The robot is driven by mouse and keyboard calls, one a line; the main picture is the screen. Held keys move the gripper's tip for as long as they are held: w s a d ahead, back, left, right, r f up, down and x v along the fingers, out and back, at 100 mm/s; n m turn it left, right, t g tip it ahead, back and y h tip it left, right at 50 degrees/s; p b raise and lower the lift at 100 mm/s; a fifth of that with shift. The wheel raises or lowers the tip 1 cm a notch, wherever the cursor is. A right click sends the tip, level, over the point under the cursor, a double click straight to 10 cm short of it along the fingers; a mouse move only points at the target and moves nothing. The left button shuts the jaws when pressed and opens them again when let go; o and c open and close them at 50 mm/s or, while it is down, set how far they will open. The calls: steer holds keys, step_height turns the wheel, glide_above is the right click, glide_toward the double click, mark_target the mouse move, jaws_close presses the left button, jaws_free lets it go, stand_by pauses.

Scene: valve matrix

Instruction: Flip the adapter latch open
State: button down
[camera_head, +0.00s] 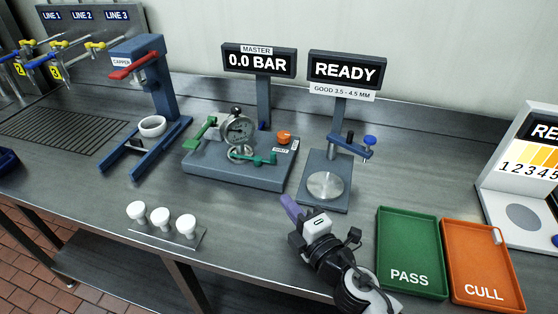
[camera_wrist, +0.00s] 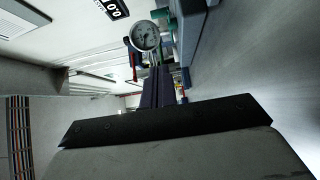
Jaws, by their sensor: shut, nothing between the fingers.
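The blue-grey gauge fixture (camera_head: 240,173) stands mid-table with a round dial gauge (camera_head: 239,130) on it. A light-green lever (camera_head: 199,132) sticks up at a slant on the fixture's left side. A darker green lever (camera_head: 262,159) lies roughly level at its front. I cannot tell for sure which of these is the adapter latch. My gripper (camera_head: 288,203) is shut and empty, in front of and to the right of the fixture, apart from both levers. In the wrist view its purple fingers (camera_wrist: 158,90) point toward the gauge (camera_wrist: 145,36), with some green beside it.
An orange button (camera_head: 284,137) sits on the fixture. The gauge stand with a round plate (camera_head: 325,186) is close right of my gripper. Three white caps (camera_head: 160,217) stand front left; the blue capper (camera_head: 155,95) is behind them. Green (camera_head: 411,245) and orange (camera_head: 484,262) trays lie right.

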mark_target(276, 178)
steer(key=shift+s+d+f, duration=0.1)
steer(key=shift+d+f, duration=0.1)
steer(key=shift+d, duration=0.2)
steer(key=shift+a, duration=0.1)
steer(key=shift+w+a+f+b, duration=0.2)
steer(key=shift+w+b, duration=0.25)
steer(key=shift+b, duration=0.2)
steer(key=b+x, duration=0.3)
steer(key=x, duration=0.1)
steer(key=shift+f, duration=0.1)
steer(key=p+x, duration=0.2)
steer(key=x, duration=0.1)
steer(key=r+x, duration=0.1)
steer(key=x, duration=0.1)
steer(key=shift+w+p, duration=0.15)
steer(key=shift+p, duration=0.25)
steer(key=shift+w+d+f+p, duration=0.1)
steer(key=shift+w+d+p, duration=0.2)
steer(key=shift+w, duration=0.3)
steer(key=shift+w+d+p, duration=0.2)
steer(key=shift+w+p, duration=0.1)
steer(key=shift+w, duration=0.3)
steer(key=shift+w+d+f, duration=0.1)
steer(key=shift+w+d, duration=0.15)
steer(key=shift+w, duration=0.35)
